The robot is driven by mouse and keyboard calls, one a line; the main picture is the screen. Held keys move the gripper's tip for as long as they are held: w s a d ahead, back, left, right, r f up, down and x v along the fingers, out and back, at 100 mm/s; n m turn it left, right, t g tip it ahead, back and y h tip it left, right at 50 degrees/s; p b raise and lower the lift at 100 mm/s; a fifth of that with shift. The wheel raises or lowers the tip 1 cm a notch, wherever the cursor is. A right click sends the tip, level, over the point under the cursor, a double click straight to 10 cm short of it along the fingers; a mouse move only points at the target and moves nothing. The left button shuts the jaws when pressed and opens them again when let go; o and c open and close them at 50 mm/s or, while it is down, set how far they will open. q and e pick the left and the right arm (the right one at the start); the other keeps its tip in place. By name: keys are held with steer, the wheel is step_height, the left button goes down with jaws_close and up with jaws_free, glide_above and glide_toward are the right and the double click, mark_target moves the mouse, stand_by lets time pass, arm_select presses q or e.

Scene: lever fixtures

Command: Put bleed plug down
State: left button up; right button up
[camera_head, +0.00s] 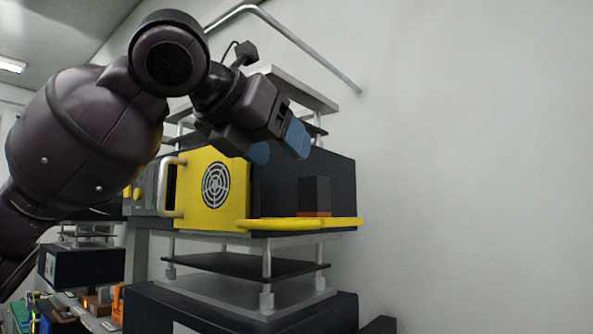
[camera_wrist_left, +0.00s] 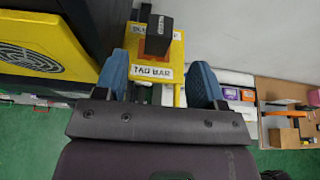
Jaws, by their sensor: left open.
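A small dark upright block, which looks like the bleed plug (camera_head: 314,193), stands on a yellow ledge (camera_head: 284,224) at the side of a black and yellow machine. In the left wrist view the dark block (camera_wrist_left: 159,35) partly covers a white label, and a "TAG BAR" label (camera_wrist_left: 151,73) lies nearer. My left gripper (camera_head: 279,146) is above the ledge, up and left of the block in the head view. Its blue fingers (camera_wrist_left: 160,80) are spread apart in the wrist view with nothing held between them; the block appears beyond them. My right gripper is not in view.
The machine's yellow front (camera_head: 213,188) has a round grille and a metal handle (camera_head: 171,187). A grey shelf stand (camera_head: 240,290) is under it. A plain wall (camera_head: 470,170) fills the right side. A wooden board with tools (camera_wrist_left: 285,110) shows in the wrist view.

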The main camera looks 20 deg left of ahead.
arm_select(q)
steer(key=shift+v, duration=1.45)
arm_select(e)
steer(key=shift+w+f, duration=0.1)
